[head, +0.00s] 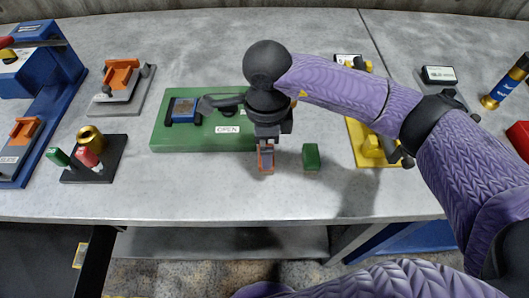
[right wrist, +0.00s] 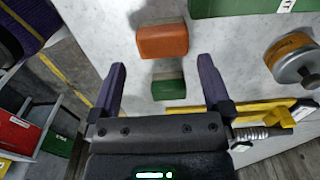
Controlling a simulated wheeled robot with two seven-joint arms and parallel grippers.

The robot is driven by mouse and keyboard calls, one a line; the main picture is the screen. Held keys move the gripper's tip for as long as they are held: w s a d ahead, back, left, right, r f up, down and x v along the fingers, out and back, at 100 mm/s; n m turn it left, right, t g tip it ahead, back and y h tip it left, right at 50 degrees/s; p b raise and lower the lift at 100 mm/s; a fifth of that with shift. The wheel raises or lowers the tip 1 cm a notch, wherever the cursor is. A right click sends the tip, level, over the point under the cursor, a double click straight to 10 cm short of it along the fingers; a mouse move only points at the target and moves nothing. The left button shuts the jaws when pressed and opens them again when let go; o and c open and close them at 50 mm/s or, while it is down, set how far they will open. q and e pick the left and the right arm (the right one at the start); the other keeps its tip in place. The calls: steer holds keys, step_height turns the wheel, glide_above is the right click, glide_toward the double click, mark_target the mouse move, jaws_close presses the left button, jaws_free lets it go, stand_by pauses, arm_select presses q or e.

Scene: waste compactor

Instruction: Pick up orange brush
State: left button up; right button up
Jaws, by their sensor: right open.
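The orange brush (right wrist: 162,41) lies on the grey table and shows in the right wrist view just beyond the fingertips. In the head view the orange brush (head: 265,168) is partly hidden under my right gripper (head: 268,138). The right gripper is open and empty, and its two fingers (right wrist: 161,63) point towards the brushes. A green brush (right wrist: 169,86) lies beside the orange one and shows between the fingers in the wrist view. It also shows in the head view (head: 311,157). My left gripper is not in view.
A green board (head: 175,141) with a blue-brown block and an OPEN label lies behind the brushes. A yellow fixture (head: 372,148) stands to the right. A black stand (head: 106,172) with red and green knobs is at left. The table's front edge is close.

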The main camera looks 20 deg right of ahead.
step_height(320, 180, down, 5)
steer(key=shift+w+f+b, duration=0.1)
steer(key=shift+b, duration=0.55)
steer(key=shift+f, duration=0.3)
steer(key=shift+r, duration=0.15)
steer(key=shift+c, duration=1.3)
steer(key=c, duration=0.8)
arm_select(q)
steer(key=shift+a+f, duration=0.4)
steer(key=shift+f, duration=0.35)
arm_select(e)
steer(key=shift+r, duration=0.1)
arm_select(q)
steer(key=p, duration=0.1)
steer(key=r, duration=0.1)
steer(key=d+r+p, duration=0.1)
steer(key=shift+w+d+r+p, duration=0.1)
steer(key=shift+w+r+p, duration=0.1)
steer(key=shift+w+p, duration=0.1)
arm_select(e)
step_height(320, 180, up, 10)
steer(key=shift+f, duration=0.1)
